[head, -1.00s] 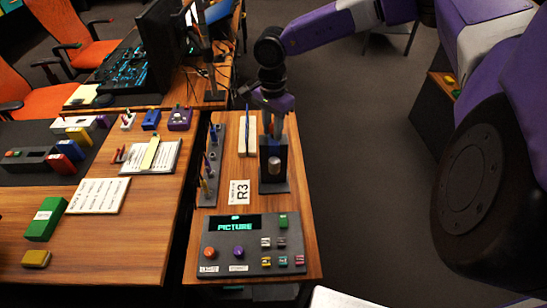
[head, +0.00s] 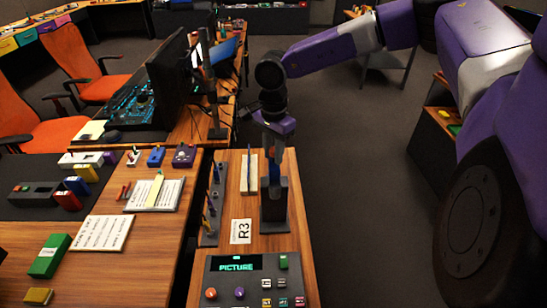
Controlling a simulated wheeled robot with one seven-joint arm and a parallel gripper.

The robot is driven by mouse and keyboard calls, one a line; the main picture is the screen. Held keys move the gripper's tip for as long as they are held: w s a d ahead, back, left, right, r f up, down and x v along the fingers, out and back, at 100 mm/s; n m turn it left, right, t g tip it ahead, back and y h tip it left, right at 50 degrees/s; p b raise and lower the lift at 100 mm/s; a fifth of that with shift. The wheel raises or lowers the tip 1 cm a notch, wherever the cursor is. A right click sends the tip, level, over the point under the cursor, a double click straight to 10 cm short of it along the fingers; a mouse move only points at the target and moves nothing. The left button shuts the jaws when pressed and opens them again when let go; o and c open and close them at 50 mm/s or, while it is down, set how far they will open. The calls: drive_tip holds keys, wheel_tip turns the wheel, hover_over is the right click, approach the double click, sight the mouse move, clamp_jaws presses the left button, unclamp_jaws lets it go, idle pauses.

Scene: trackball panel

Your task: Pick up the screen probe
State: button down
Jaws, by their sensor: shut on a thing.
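My gripper (head: 273,150) is over the wooden side desk, pointing down at a dark upright holder (head: 274,214). It is shut on the screen probe (head: 274,171), a slim piece that shows blue just below the fingers. The probe is upright, in line with the holder's top. The fingers hide its upper part, and I cannot tell whether its lower end is still inside the holder.
A dark trackball panel (head: 222,286) with a green "PICTURE" display is in front of the holder. To the left are an R3 label (head: 241,231), a rack of thin tools (head: 208,228) and pale strips (head: 249,180). Open floor lies right of the desk.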

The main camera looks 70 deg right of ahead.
wheel_tip(320, 180, up, 11)
drive_tip(key=p, duration=0.3)
drive_tip(key=shift+f, duration=0.15)
drive_tip(key=shift+r, duration=0.8)
